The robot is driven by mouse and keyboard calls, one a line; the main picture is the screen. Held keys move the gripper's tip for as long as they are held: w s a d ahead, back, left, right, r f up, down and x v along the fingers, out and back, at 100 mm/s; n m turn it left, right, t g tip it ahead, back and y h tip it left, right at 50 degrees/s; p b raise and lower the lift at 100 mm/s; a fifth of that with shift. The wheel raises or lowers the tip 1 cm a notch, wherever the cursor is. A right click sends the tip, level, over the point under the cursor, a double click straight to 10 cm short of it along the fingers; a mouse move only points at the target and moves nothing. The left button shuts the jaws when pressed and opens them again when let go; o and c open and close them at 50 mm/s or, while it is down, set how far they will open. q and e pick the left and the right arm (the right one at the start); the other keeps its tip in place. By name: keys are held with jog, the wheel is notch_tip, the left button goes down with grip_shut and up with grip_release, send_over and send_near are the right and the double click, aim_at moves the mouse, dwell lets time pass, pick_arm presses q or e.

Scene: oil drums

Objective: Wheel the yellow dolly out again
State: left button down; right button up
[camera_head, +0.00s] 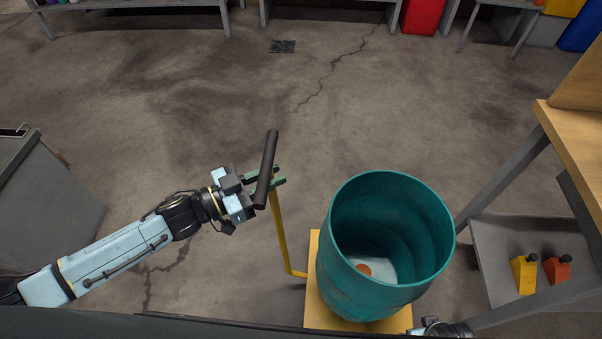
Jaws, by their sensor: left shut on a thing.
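The yellow dolly (313,290) has a flat platform with a teal open-topped drum (347,283) on it. A thin yellow post rises from the platform's left side to a black bar handle (268,160). My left gripper (266,182) is shut on this handle, with its green-tipped fingers around the bar. The drum stands upright, and a pale bottom with an orange round spot shows inside. A small part of my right gripper (431,325) shows at the bottom edge, right of the dolly; its fingers are hidden.
A wooden-topped bench (577,135) stands close on the right, with a yellow and an orange item on its lower shelf (500,250). A grey cabinet (45,205) stands at the left. The cracked concrete floor (200,90) ahead is open, with a small drain.

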pick_arm(q)
jog(key=a+b, duration=0.7)
jog(key=a, duration=2.9)
pick_arm(e)
jog(key=w+a+r, duration=0.1)
jog(key=a+r, duration=0.2)
jog(key=r, duration=0.5)
jog(key=w+a+r+t+y, duration=0.1)
jog(key=a+r, duration=0.3)
jog(key=r, duration=0.5)
jog(key=shift+w, duration=0.25)
pick_arm(q)
jog(key=c, duration=1.3)
grip_release()
jog(key=shift+c, duration=0.2)
pick_arm(e)
jog(key=shift+f, duration=0.1)
pick_arm(q)
jog(key=shift+s+a, duration=0.1)
jog(key=shift+a, duration=0.05)
